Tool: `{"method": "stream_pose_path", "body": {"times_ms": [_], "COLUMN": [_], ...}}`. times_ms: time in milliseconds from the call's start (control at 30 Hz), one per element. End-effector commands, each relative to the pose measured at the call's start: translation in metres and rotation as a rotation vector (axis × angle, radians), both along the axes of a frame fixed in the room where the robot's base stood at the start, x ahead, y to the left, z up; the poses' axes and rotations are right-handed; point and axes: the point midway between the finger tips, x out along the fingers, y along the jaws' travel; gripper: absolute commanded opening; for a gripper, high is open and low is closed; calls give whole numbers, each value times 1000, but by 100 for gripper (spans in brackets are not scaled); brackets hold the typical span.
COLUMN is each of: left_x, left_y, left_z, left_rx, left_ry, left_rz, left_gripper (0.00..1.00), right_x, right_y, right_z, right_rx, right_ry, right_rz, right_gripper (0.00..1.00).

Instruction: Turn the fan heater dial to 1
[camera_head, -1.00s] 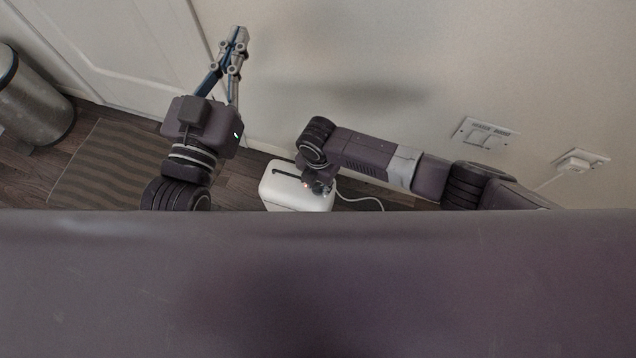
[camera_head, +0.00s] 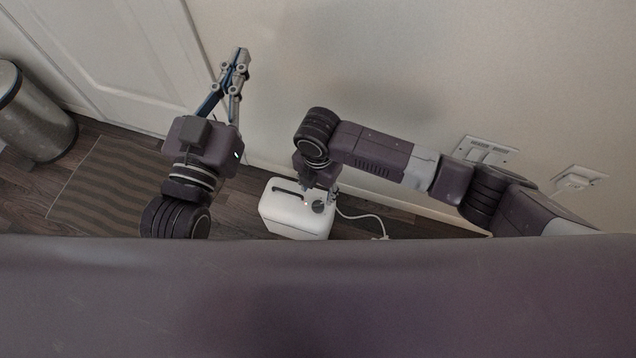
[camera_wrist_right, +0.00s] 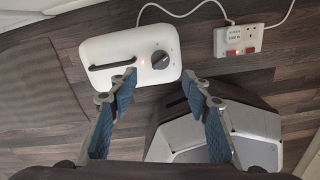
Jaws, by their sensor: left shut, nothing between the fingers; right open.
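The white fan heater (camera_head: 284,219) stands on the dark floor near the wall, with a dark handle and a small lit light on top. Its dark dial (camera_head: 318,206) shows beside the light; in the right wrist view the heater (camera_wrist_right: 100,49) and dial (camera_wrist_right: 161,59) are clear, but the dial's markings are too small to read. My right gripper (camera_wrist_right: 162,82) is open and empty, its fingertips apart and just short of the dial in that view. It is mostly hidden by its wrist in the head view. My left gripper (camera_head: 240,55) is shut and empty, raised by the door, away from the heater.
A white cable (camera_head: 362,216) runs from the heater to a socket (camera_wrist_right: 248,40) in the wrist view. A metal bin (camera_head: 32,112) and striped mat (camera_head: 105,185) lie left. Wall sockets (camera_head: 486,148) sit behind my right arm. My body hides the foreground.

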Motion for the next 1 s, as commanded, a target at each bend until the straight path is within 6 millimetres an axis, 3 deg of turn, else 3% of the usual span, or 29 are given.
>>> {"method": "stream_pose_path", "body": {"times_ms": [100, 300, 1000], "left_x": [0, 0, 0], "left_y": [0, 0, 0], "left_z": [0, 0, 0], "left_rx": [0, 0, -1], "left_ry": [0, -1, 0], "left_rz": [0, 0, 0], "left_gripper": [0, 0, 0], "right_x": [1, 0, -1], "right_y": [0, 0, 0], "right_z": [18, 31, 30], "right_rx": [1, 0, 0], "right_ry": [-1, 0, 1], "right_rz": [-1, -1, -1], "right_gripper": [44, 44, 44]}}
